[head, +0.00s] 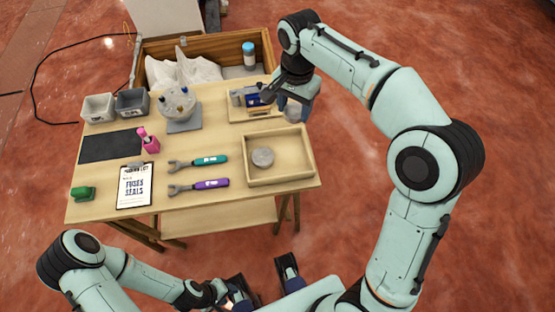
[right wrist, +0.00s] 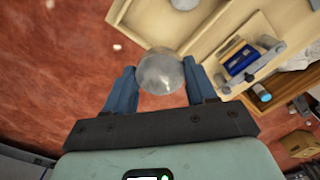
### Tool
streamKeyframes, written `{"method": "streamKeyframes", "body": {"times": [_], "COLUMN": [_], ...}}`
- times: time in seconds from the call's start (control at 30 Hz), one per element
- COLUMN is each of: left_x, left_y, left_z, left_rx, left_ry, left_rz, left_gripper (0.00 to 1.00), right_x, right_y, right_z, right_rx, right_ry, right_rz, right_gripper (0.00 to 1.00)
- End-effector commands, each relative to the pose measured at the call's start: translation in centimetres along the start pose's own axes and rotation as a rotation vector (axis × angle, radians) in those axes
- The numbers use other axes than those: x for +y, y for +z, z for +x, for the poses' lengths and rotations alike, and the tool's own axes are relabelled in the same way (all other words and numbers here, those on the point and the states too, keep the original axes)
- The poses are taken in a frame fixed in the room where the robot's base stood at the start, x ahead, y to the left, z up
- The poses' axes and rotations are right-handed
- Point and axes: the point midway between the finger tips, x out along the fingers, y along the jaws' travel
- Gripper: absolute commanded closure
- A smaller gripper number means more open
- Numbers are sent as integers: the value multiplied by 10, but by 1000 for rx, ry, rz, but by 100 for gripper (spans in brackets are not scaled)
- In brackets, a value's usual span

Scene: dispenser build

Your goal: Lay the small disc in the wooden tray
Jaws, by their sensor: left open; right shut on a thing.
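My right gripper (head: 294,107) is shut on a small grey disc (right wrist: 162,72), held between its blue fingers in the right wrist view. In the head view the held small disc (head: 292,114) is just off the table's right edge, beyond the far right corner of the wooden tray. The wooden tray (head: 309,154) is a shallow, rimmed box at the table's right front. Another round grey disc (head: 262,157) lies inside it, left of centre. My left gripper (head: 264,279) is open and empty, low in front of the table.
A wooden fixture with a blue part (head: 256,102) stands behind the tray. Wrenches with teal (head: 210,160) and purple (head: 209,184) handles lie left of it. A grey stand (head: 182,110), bins (head: 97,107) and clipboard (head: 135,186) are further left. The tray's right part is bare.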

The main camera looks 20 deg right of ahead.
Motion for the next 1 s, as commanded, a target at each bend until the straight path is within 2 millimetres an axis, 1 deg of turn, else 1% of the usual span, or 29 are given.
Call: {"method": "streamKeyframes", "body": {"times": [0.07,0.17,0.4,0.5,0.6,0.7,0.87,1.0], "left_x": [-2,-2,-4,-4,-4,-4,-4,-5], "left_y": [-1,-2,-10,-12,-14,-14,-15,-18], "left_z": [5,8,18,21,23,24,26,29], "left_rx": [1,6,26,33,38,40,42,48], "left_ry": [0,1,5,6,7,8,9,10], "left_rz": [0,0,2,3,3,4,4,4], "left_gripper": [57,57,57,57,57,57,57,57], "right_x": [4,5,5,5,5,5,5,5], "right_y": [-1,0,0,0,0,0,-1,0], "right_z": [-1,12,76,101,120,131,143,168], "right_rx": [0,-2,-3,-3,-2,-1,-1,-2], "right_ry": [-2,1,3,2,1,0,-1,1], "right_rz": [50,68,65,66,66,65,65,65], "right_gripper": [89,89,90,89,89,89,89,89]}}
